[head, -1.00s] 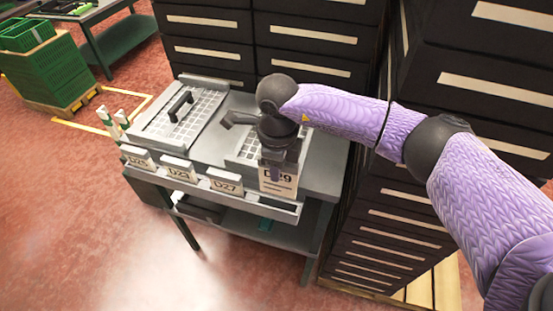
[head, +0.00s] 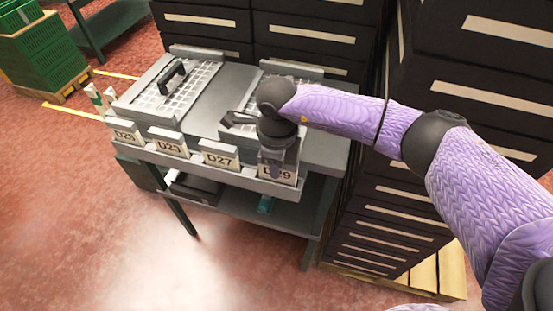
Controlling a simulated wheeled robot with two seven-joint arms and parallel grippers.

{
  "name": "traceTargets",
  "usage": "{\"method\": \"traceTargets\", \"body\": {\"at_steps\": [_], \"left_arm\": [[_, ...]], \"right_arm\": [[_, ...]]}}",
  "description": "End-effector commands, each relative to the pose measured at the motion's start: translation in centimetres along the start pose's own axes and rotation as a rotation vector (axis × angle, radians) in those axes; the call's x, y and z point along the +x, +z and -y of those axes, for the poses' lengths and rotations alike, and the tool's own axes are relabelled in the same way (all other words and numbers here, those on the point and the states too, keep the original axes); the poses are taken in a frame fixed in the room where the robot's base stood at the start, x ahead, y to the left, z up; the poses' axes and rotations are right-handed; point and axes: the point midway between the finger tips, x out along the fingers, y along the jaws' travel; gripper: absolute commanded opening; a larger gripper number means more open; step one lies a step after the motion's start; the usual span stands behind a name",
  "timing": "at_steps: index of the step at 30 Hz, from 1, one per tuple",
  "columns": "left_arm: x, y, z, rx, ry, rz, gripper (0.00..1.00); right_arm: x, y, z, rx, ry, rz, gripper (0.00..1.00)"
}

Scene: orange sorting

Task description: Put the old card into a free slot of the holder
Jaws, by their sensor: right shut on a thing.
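The card marked D29 (head: 277,173) is at the right end of the grey holder (head: 240,180), which runs along the table's front edge. My right gripper (head: 278,160) comes down from above and is shut on the card's upper part, covering some of its label. The card's lower part is hidden behind the holder's front rail, so it appears to sit in the rightmost slot, roughly upright. Cards marked D25 (head: 126,136), D23 (head: 168,147) and D27 (head: 218,160) stand in the holder to its left. My left gripper is not in view.
The grey table (head: 215,105) carries two gridded trays, the left one with a dark handle (head: 173,77). Tall dark drawer cabinets (head: 385,200) stand close behind and to the right. Green crates (head: 45,58) are at far left. Open red floor lies in front.

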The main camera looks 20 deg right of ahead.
Motion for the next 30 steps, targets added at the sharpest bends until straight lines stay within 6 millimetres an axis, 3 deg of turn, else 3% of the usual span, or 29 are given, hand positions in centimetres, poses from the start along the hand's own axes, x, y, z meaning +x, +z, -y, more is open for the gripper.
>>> {"method": "traceTargets", "body": {"at_steps": [5,6,11,12,20,30], "left_arm": [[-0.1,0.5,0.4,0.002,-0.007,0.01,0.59],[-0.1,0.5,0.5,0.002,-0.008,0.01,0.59],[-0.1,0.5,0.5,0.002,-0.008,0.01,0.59],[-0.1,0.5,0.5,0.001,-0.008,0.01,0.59],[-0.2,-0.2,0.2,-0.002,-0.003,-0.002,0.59],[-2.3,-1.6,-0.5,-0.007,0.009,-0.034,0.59]], "right_arm": [[-0.1,0.0,0.0,0.0,0.0,0.0,0.0],[-0.1,0.0,0.0,0.0,0.0,0.001,0.3],[-0.1,0.0,0.0,0.0,0.0,0.001,0.64],[-0.1,0.0,0.0,0.0,0.0,0.001,0.67],[-0.7,0.0,0.0,0.0,-0.001,0.002,0.67],[-8.7,0.1,0.1,0.0,-0.004,0.003,0.67]]}}
